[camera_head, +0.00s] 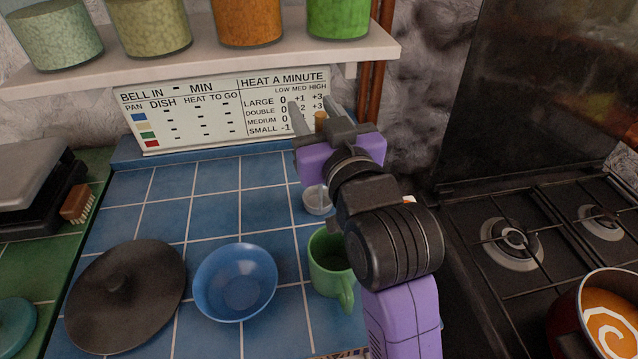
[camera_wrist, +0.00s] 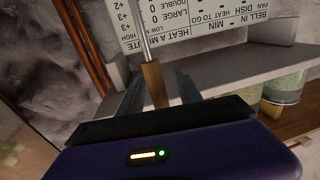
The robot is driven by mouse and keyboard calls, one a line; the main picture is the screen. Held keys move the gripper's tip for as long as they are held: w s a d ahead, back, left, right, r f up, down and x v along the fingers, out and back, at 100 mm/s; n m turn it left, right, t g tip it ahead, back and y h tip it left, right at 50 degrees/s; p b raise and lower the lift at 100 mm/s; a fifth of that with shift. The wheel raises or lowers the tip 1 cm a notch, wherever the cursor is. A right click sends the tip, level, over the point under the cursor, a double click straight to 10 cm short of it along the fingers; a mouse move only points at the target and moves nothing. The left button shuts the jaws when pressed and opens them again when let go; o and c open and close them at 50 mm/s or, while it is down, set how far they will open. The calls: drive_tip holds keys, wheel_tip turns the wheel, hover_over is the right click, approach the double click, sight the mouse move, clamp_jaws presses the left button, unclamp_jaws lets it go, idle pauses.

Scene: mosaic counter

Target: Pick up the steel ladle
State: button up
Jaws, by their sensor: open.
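The steel ladle has a brown handle (camera_head: 320,121) at its upper end, seen just beyond my gripper (camera_head: 314,108). In the wrist view, which is upside down, the brown handle (camera_wrist: 154,84) lies between the two open fingers (camera_wrist: 160,88), and a thin steel shaft runs on from it. I see no clear contact. In the head view the middle of the ladle is hidden behind my gripper. A pale round piece (camera_head: 317,201) on the blue tiles below has a thin upright shaft; it looks like the ladle's lower end or a holder.
A green mug (camera_head: 328,262), a blue bowl (camera_head: 235,282) and a dark lid (camera_head: 125,297) stand on the blue-tiled counter. A jar shelf (camera_head: 210,62) juts out above the sign board (camera_head: 215,115). A stove (camera_head: 540,240) with a red pot (camera_head: 590,320) is on the right.

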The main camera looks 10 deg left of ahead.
clamp_jaws()
drive_tip(key=shift+r, duration=0.15)
